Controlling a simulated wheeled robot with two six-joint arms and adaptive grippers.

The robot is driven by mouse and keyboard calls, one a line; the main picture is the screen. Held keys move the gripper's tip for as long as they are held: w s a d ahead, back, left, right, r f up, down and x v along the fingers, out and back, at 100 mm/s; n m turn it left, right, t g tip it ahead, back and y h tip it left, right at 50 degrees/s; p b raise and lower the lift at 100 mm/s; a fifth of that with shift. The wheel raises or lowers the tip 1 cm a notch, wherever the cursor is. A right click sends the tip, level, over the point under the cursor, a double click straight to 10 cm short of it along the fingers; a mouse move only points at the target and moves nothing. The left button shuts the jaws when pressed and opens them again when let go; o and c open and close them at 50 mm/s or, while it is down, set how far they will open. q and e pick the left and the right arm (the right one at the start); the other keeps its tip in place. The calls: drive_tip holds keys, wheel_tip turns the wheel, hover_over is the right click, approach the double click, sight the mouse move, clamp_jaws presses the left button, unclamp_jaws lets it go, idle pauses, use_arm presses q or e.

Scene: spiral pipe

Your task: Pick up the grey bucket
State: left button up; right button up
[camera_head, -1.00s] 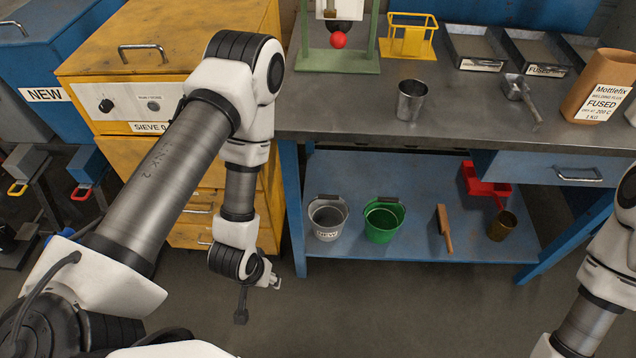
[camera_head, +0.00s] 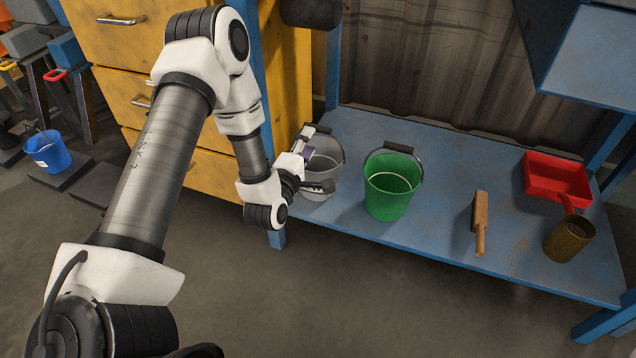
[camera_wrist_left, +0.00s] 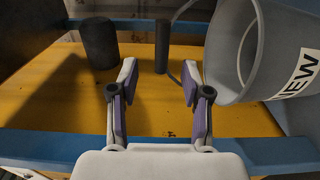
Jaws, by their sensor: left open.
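The grey bucket (camera_head: 325,172) stands upright on the blue lower shelf, at its left end, partly hidden behind my left gripper. My left gripper (camera_head: 313,169) is open at the bucket's near left side. In the left wrist view, the empty fingers (camera_wrist_left: 159,82) are spread, with the bucket (camera_wrist_left: 240,65) beside the right finger, its NEW label partly cut off. The bucket's dark handle grip (camera_wrist_left: 162,46) and its wire lie ahead of the finger gap. Contact between finger and bucket cannot be told. My right gripper is out of view.
A green bucket (camera_head: 391,184) stands just right of the grey one. A wooden-handled brush (camera_head: 480,222), red dustpan (camera_head: 556,178) and brass cup (camera_head: 568,240) are farther right on the shelf (camera_head: 440,190). A yellow cabinet (camera_head: 285,75) borders the left. A blue bucket (camera_head: 48,153) stands far left.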

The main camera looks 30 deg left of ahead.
use_arm(q)
drive_tip(key=b+x, duration=0.3)
drive_tip(key=x, duration=0.2)
drive_tip(key=shift+w+f, duration=0.15)
drive_tip(key=shift+w, duration=0.25)
clamp_jaws()
drive_tip(key=shift+r, duration=0.2)
